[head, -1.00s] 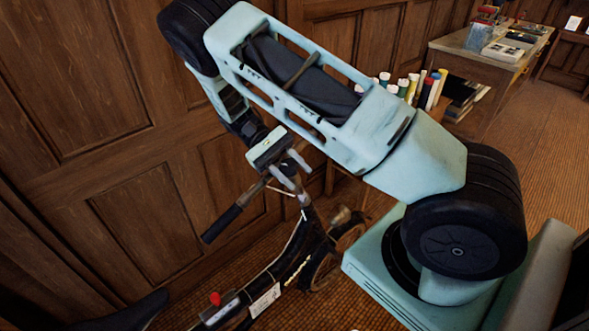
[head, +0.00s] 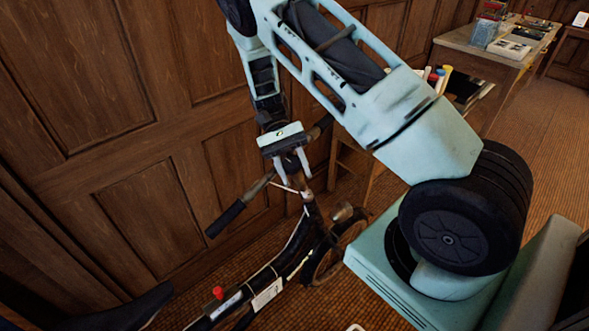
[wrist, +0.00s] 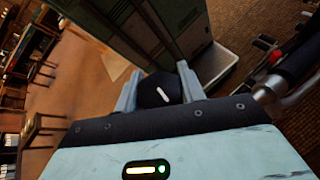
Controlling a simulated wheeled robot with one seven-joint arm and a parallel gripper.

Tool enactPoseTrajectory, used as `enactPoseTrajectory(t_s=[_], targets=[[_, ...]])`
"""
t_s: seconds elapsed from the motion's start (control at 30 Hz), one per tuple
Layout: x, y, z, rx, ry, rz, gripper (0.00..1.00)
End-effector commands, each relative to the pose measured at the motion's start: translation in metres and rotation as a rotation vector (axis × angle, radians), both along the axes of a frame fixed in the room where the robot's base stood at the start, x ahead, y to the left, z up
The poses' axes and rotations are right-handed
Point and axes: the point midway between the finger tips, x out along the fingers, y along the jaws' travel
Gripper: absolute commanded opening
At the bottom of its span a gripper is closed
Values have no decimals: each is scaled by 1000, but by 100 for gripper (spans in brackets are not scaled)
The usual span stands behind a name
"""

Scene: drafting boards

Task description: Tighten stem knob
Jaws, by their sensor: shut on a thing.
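The stem knob (wrist: 159,92) is black with a white mark on its top. In the wrist view it sits between the two fingers of my gripper (wrist: 157,83), which is shut on it. In the head view my gripper (head: 290,165) points down at the top of the handlebar stem of a dark bicycle or scooter (head: 307,226). There the knob is mostly hidden between the fingers. A handlebar grip (head: 226,217) sticks out to the left below the gripper.
Wood-panelled walls (head: 140,200) stand close behind the bicycle. A wooden table (head: 484,61) with boxes and papers stands at the back right. A red knob (head: 218,292) shows on the bicycle's lower part. Open floor (head: 520,130) lies to the right.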

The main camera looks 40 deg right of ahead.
Motion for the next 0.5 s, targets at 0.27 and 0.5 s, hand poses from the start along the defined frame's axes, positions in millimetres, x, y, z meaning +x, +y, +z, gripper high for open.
enactPoseTrajectory(t_s=[0.27,0.5], targets=[[1,0,0,1,-2,0,51],[0,0,0,1,0,0,61]])
